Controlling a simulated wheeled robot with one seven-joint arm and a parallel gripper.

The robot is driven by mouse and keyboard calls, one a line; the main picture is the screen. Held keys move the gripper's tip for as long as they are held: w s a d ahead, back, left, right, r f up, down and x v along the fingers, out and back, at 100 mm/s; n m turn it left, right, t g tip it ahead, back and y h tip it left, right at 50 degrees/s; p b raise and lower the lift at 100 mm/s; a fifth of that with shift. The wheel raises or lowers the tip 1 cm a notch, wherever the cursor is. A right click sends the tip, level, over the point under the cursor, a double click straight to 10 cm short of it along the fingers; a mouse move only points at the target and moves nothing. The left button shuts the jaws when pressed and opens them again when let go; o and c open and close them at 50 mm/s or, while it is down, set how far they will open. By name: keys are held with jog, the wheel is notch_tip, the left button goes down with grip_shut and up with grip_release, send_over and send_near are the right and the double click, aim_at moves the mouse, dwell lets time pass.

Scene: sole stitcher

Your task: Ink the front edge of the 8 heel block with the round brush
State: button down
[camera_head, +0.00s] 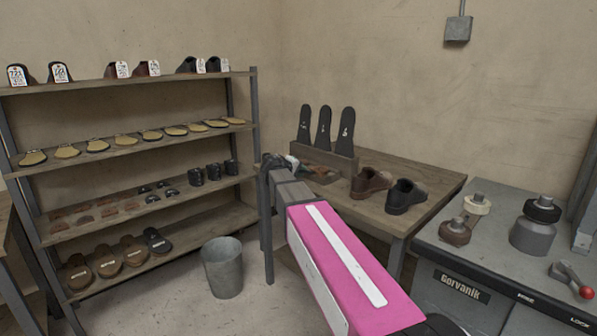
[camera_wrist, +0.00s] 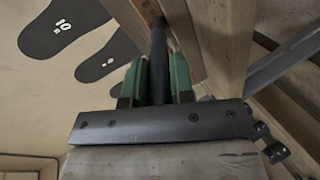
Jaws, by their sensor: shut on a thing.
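My gripper (camera_wrist: 158,85) is shut on a dark, round handle in the wrist view, which I take to be the round brush (camera_wrist: 158,60). Its green finger pads press on both sides of the handle. The brush's far end is hidden or too dark to make out. In the head view my gripper (camera_head: 277,163) is over the left end of the wooden bench, beside the pattern rack. An orange-brown piece (camera_wrist: 147,8) shows at the top edge of the wrist view, near the handle's far end; I cannot tell whether it is the 8 heel block or whether they touch.
Black sole patterns (camera_head: 324,127) stand in a wooden rack (camera_head: 330,163) on the bench (camera_head: 430,178). Brown and black shoes (camera_head: 371,183) stand at its front. A shelf unit (camera_head: 150,189) with soles and heel pieces is left, a bucket (camera_head: 222,268) on the floor, a grey machine (camera_head: 480,250) right.

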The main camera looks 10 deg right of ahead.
jog(key=shift+s+d, duration=0.45)
jog(key=shift+s, duration=0.3)
jog(key=shift+s, duration=0.1)
jog(key=shift+s+d, duration=0.55)
jog(key=shift+s, duration=0.05)
jog(key=shift+s+d, duration=0.2)
jog(key=shift+w+a, duration=0.6)
jog(key=shift+w, duration=0.25)
jog(key=shift+w+a, duration=0.55)
jog(key=shift+w, duration=0.1)
